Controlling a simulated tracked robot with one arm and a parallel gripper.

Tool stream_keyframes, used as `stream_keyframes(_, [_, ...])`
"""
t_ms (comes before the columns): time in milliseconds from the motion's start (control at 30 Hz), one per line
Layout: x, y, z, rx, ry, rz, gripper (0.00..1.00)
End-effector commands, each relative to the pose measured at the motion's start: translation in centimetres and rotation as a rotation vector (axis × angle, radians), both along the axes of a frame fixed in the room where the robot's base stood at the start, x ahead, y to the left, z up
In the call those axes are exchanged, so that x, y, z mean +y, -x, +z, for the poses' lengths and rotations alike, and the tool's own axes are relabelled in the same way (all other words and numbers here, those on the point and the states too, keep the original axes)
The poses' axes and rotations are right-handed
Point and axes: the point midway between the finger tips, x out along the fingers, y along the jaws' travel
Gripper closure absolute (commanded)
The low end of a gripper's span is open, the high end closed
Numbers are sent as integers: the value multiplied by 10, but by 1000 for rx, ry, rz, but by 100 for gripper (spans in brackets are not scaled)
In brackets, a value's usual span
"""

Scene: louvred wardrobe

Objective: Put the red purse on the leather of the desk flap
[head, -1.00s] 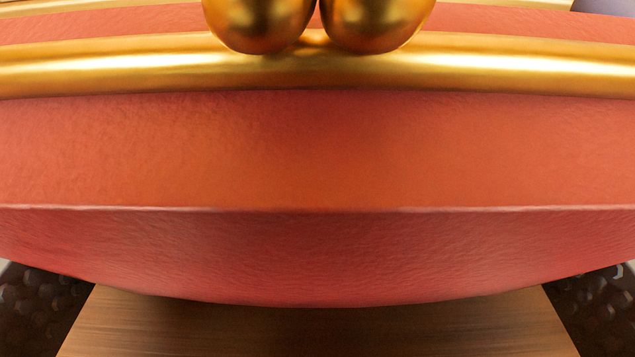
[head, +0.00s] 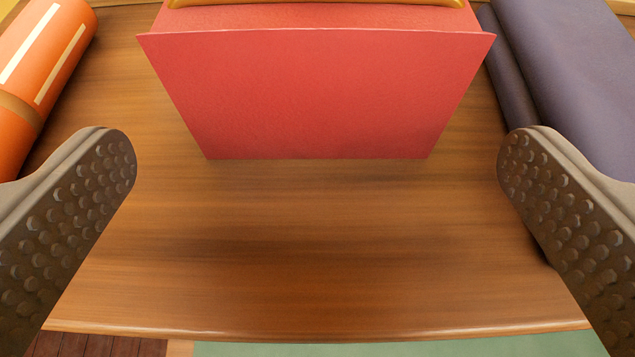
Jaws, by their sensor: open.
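The red purse (head: 315,95) stands on a wooden surface at the top middle of the head view, with part of its gold frame (head: 315,3) at the top edge. Its upper part is out of the picture. My gripper (head: 317,165) is open, with one studded finger at the left and one at the right. The fingers are spread wider than the purse and nothing is between their tips but bare wood in front of the purse. The leather of the desk flap cannot be made out for certain.
An orange roll with pale stripes (head: 35,75) lies left of the purse, near the left finger. Folded dark purple cloth (head: 570,80) lies at the right, near the right finger. The wooden surface (head: 310,250) is clear in front, down to its front edge. A green area (head: 400,349) shows below that edge.

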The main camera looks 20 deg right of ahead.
Motion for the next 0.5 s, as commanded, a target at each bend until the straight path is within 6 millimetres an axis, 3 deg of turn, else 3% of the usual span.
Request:
stream_keyframes(300, [11,34,16,-2,2,2,0])
stream_keyframes(500, [13,46,20,-1,1,0,0])
